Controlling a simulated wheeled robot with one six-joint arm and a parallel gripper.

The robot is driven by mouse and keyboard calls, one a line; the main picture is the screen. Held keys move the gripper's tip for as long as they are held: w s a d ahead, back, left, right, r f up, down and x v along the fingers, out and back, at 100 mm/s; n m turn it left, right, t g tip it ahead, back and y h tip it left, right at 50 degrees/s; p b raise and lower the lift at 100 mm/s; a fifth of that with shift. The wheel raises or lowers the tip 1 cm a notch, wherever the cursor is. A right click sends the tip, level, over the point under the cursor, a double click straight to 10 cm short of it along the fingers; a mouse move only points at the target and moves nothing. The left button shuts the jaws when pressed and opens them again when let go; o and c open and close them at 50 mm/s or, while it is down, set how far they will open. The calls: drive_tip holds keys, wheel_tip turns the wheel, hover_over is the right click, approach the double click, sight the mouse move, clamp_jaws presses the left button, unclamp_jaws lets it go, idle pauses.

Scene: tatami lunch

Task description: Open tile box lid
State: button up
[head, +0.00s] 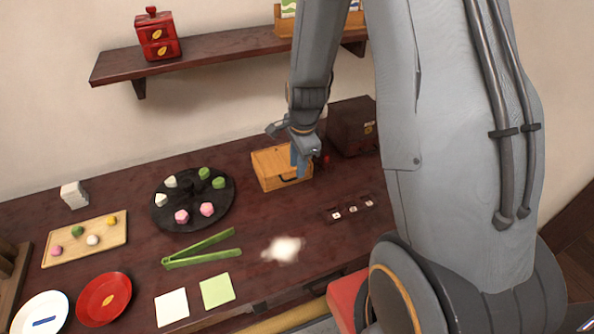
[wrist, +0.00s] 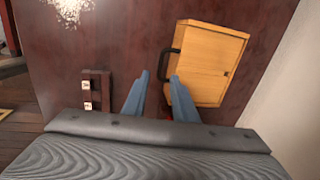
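The tile box (head: 274,166) is a light wooden case with a dark handle, lying on the dark red table in the head view. Its lid looks closed. In the wrist view the tile box (wrist: 207,62) lies right of centre, with its black handle (wrist: 168,64) on its left side. My gripper (head: 300,168) is over the box's right part in the head view. In the wrist view my gripper (wrist: 158,78) has its two blue fingers apart, with nothing seen between them. The right finger overlaps the box's near left edge in that view; whether it touches cannot be told.
A tile rack (head: 350,209) lies right of the box, and a dark chest (head: 352,126) stands behind it. A black round tray (head: 165,215) with sweets is at the left. Green tongs (head: 201,248) and a white powder patch (head: 284,249) lie in front. A shelf (head: 200,55) hangs above.

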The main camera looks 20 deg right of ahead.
drive_tip(key=shift+w+f, duration=0.15)
drive_tip(key=shift+f, duration=0.75)
drive_tip(key=shift+w+f, duration=0.15)
drive_tip(key=shift+f, duration=0.75)
clamp_jaws()
